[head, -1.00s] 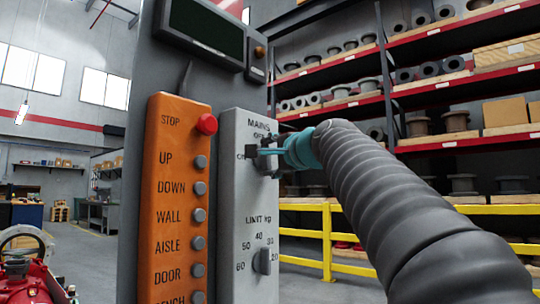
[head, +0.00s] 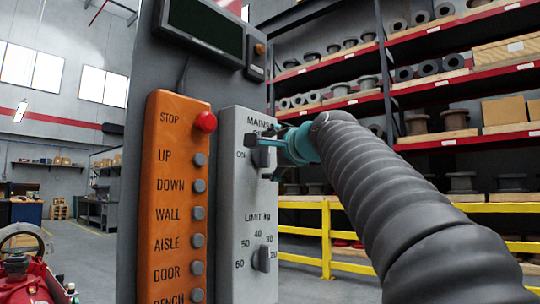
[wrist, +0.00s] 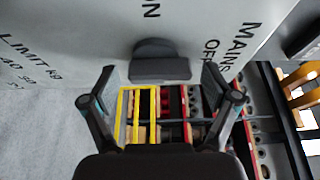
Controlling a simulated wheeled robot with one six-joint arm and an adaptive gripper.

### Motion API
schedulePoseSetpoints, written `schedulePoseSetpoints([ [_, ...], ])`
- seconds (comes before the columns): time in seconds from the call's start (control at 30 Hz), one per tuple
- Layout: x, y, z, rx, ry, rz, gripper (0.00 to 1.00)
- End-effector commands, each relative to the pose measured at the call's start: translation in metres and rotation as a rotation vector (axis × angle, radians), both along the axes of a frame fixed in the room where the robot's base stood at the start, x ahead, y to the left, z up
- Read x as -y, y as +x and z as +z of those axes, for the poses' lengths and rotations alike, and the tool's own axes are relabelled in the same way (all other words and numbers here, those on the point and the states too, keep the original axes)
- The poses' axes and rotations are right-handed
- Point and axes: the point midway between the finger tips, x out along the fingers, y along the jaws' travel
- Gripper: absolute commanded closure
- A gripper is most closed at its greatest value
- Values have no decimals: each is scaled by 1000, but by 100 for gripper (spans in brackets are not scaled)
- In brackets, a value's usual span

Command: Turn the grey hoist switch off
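The grey MAINS switch (head: 263,157) is a rotary knob on the light grey panel (head: 240,190). Its bar stands upright in the head view, in line with the OFF label above; the ON label is to its left. In the wrist view the bar (wrist: 160,68) lies level, with OFF off its right end. My gripper (head: 268,152) is at the switch, one finger near its top end and one near its lower end. In the wrist view my gripper (wrist: 161,82) is open, its fingers apart from the bar's two ends, with nothing held.
A LIMIT kg knob (head: 261,258) is lower on the same panel. An orange push-button box (head: 173,200) with a red STOP button (head: 206,122) stands to the left. A yellow rail (head: 326,235) and shelving (head: 430,90) are behind my arm.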

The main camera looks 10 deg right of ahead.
Motion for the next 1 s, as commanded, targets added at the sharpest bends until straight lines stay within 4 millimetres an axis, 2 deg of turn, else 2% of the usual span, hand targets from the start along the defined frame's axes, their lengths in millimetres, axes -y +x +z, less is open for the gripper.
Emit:
schedulePoseSetpoints([
  [0.23,0,-1,0,0,0,-1,12],
  [0.37,3,-10,1,1,-1,-2,12],
  [0.47,6,-23,1,1,-1,-2,12],
  [0.8,21,-87,1,2,-1,-3,12],
  [1.0,27,-110,0,0,-1,-3,12],
])
